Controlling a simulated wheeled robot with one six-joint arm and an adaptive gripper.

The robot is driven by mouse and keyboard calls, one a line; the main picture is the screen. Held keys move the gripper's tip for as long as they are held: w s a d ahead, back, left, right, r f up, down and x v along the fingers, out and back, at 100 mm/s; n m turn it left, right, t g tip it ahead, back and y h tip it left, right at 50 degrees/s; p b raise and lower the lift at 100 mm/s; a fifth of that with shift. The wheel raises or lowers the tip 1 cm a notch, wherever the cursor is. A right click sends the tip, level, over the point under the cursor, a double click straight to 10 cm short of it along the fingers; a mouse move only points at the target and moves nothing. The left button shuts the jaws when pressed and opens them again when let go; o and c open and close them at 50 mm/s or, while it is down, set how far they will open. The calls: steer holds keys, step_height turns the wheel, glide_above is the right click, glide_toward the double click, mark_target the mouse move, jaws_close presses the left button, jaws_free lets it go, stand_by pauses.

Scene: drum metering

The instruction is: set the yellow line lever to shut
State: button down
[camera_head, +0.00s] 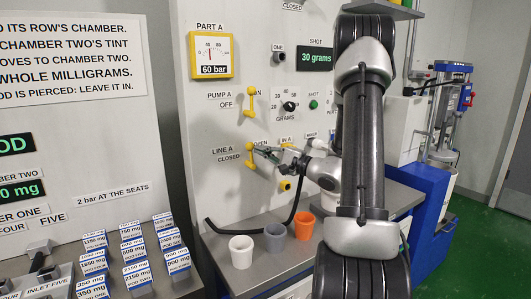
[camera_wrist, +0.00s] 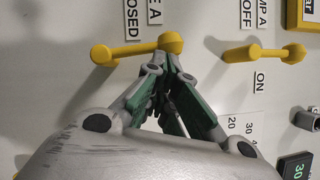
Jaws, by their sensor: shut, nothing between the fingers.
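The yellow line lever (camera_head: 250,156) is on the white panel beside the LINE A label, with CLOSED at its left and OPEN at its upper right. It stands close to vertical. In the wrist view the lever (camera_wrist: 130,50) lies across the picture, its round knob (camera_wrist: 172,42) toward the right and its other end at the left. My gripper (camera_head: 262,151) is shut and empty, its tips just right of the lever. In the wrist view the tips (camera_wrist: 160,66) are close by the knob end; I cannot tell if they touch. My fingers partly cover the OPEN label.
The yellow pump lever (camera_head: 250,102) is above, also near vertical. A gauge (camera_head: 212,56) hangs higher. A yellow outlet (camera_head: 286,184) and a black hose (camera_head: 250,228) are below. White, grey and orange cups (camera_head: 304,226) stand on the bench. Boxed pods (camera_head: 134,252) lie at left.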

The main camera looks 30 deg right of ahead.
steer(key=a+f+n+g+h, duration=0.1)
steer(key=a+n+g+h, duration=0.3)
steer(key=a+n, duration=0.4)
steer(key=n+h, duration=0.1)
steer(key=n, duration=0.2)
steer(key=shift+s+a+f+n, duration=0.15)
steer(key=shift+f+n, duration=0.05)
steer(key=shift+n, duration=0.1)
steer(key=shift+a+f, duration=0.1)
stand_by(0.7)
